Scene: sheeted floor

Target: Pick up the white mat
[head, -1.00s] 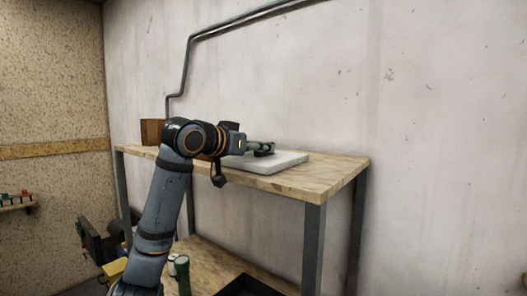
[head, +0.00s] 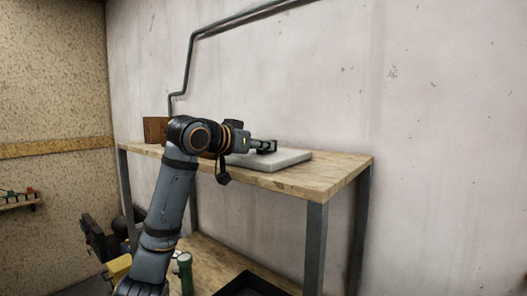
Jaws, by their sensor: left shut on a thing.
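The white mat (head: 285,160) is a thick pale slab lying on the wooden top of the workbench (head: 325,176). My left gripper (head: 270,146) reaches in from the left, low over the mat, and is shut on it. The fingers are small and dark here, and the exact contact is hard to see. My wrist hides the left part of the mat. The mat looks level, and I cannot see a gap under it. My right gripper is not in view.
A brown wooden box (head: 155,130) stands at the bench's left end. A green cylinder (head: 184,270) and a black tray (head: 250,285) are on the lower shelf. The wall is close behind the bench. The bench top's right end is clear.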

